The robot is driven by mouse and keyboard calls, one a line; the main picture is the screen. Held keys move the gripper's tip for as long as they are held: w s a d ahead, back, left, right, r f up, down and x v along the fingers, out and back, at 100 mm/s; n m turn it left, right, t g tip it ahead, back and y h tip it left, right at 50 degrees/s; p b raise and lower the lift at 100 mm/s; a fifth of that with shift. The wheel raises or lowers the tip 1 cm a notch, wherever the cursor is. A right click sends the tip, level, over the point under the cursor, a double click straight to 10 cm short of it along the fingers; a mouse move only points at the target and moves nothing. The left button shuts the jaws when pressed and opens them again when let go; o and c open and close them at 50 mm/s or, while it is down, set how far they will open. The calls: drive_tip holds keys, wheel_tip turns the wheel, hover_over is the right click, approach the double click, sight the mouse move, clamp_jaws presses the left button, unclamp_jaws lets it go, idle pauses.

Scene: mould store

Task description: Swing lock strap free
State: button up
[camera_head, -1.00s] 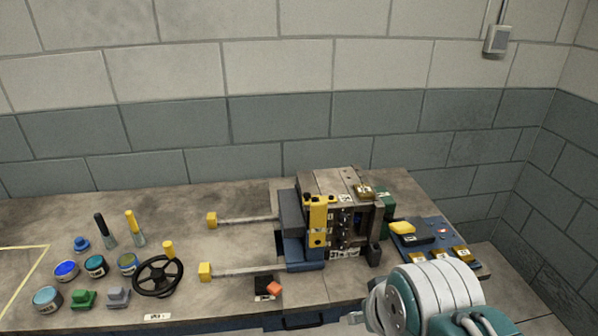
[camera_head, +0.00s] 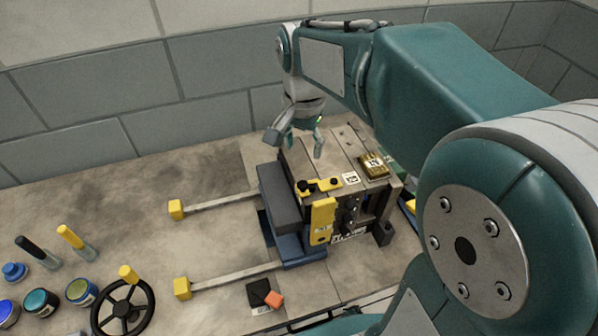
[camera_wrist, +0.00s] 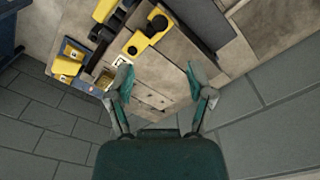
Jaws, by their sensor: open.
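The mould block (camera_head: 350,150) stands on the bench with a grey plate (camera_head: 281,197) against its left side. A short yellow strap with black knobs (camera_head: 318,186) lies across the block's top front edge. It also shows in the wrist view (camera_wrist: 149,30). A yellow plate (camera_head: 322,221) hangs upright on the front face just below; I cannot tell whether the two are joined. My gripper (camera_head: 298,145) is open and empty, above the rear top of the block and behind the strap. In the wrist view my gripper (camera_wrist: 157,76) has its fingers spread, apart from the strap.
A brass-coloured block (camera_head: 373,165) sits on the mould's top right. Two rails with yellow ends (camera_head: 176,209) run out left. A black handwheel (camera_head: 122,308), paint pots (camera_head: 82,292) and upright handles stand at lower left. An orange piece (camera_head: 274,299) lies in front. The wall is close behind.

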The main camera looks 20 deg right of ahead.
sight(303, 183)
wheel_tip(303, 183, down, 11)
drive_tip(key=shift+r, duration=0.15)
idle(0.4)
clamp_jaws()
